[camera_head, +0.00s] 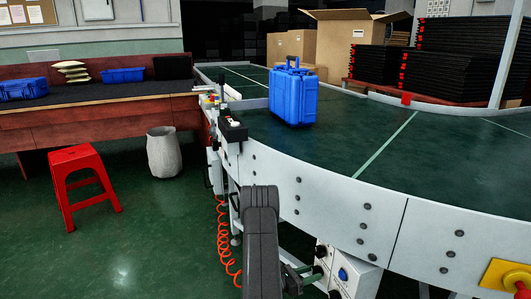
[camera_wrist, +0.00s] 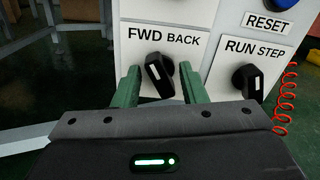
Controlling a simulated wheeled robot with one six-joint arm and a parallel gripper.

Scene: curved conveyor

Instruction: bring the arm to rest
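My gripper (camera_wrist: 160,70) shows two green fingers in the wrist view, spread apart. The black FWD/BACK knob (camera_wrist: 158,73) is between the fingertips, with a gap visible on at least the left side. I cannot tell how far the tips are from the panel. In the head view my dark arm reaches down in front of the conveyor (camera_head: 310,185), and the gripper (camera_head: 305,275) is low beside the white control box (camera_head: 345,272).
A RUN/STEP knob (camera_wrist: 248,80) and a blue RESET button (camera_wrist: 282,4) are beside it. A red coiled hose (camera_head: 224,240) hangs left of the arm. A blue case (camera_head: 293,95) stands on the belt. A red stool (camera_head: 82,180) and a bin (camera_head: 165,152) stand left, with open floor.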

